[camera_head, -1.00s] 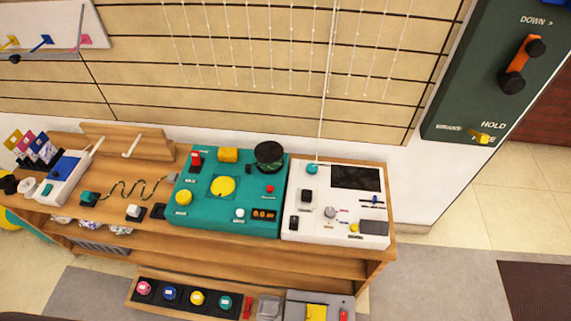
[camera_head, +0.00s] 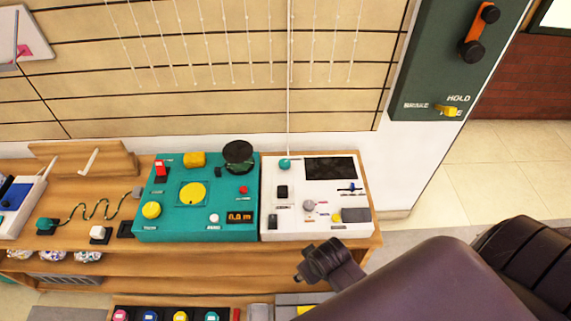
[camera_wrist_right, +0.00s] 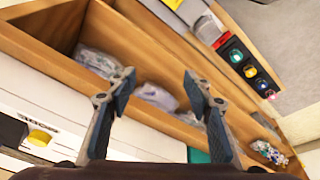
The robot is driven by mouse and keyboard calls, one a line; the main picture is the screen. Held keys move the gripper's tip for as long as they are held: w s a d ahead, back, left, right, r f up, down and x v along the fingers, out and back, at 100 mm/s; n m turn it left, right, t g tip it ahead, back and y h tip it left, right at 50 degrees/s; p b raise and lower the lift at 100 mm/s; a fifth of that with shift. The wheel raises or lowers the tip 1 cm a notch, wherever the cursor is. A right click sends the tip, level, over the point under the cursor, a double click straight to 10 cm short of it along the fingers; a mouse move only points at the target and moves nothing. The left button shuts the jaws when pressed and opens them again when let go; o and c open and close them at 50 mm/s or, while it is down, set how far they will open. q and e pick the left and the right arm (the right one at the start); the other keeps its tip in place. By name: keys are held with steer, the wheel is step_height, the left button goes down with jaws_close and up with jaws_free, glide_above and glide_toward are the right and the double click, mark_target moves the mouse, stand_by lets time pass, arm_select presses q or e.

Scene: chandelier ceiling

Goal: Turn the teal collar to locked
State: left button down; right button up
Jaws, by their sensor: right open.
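A small teal round piece (camera_head: 284,164), which looks like the collar, sits at the back left of the white console (camera_head: 272,205), at the foot of a thin white upright line. Whether it is locked cannot be read. My right arm comes in from the lower right in the head view, its dark end at the console's front edge. My right gripper (camera_wrist_right: 158,85) is open and empty in the right wrist view, over the bench's front shelf. The collar does not show there. My left gripper is not in view.
A teal console (camera_head: 225,172) with a yellow dial, a red switch and a dark round knob stands left of the white one. A green wall panel (camera_head: 425,70) with levers hangs at the right. Wrapped bundles (camera_wrist_right: 158,97) lie on the lower shelf.

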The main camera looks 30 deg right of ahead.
steer(key=shift+m+t+h, duration=0.5)
steer(key=w+d+r, duration=0.2)
steer(key=r, duration=0.1)
steer(key=w+d+r+b, duration=0.1)
steer(key=w+r, duration=0.2)
steer(key=r, duration=0.1)
steer(key=w+d+r+b, duration=0.1)
steer(key=w+d+r, duration=0.1)
steer(key=w+r, duration=0.1)
steer(key=shift+w+d+r, duration=0.2)
steer(key=shift+d+r, duration=0.1)
steer(key=shift+r, duration=0.2)
steer(key=shift+m, duration=0.5)
steer(key=w+d, duration=0.1)
steer(key=w, duration=0.2)
steer(key=w+d+r, duration=0.1)
steer(key=w, duration=0.3)
steer(key=w+d, duration=0.2)
steer(key=w, duration=0.1)
steer(key=shift+w+r, duration=0.25)
steer(key=shift+w, duration=0.15)
steer(key=y, duration=0.1)
glide_toward(285, 163)
steer(key=shift+x, duration=4.1)
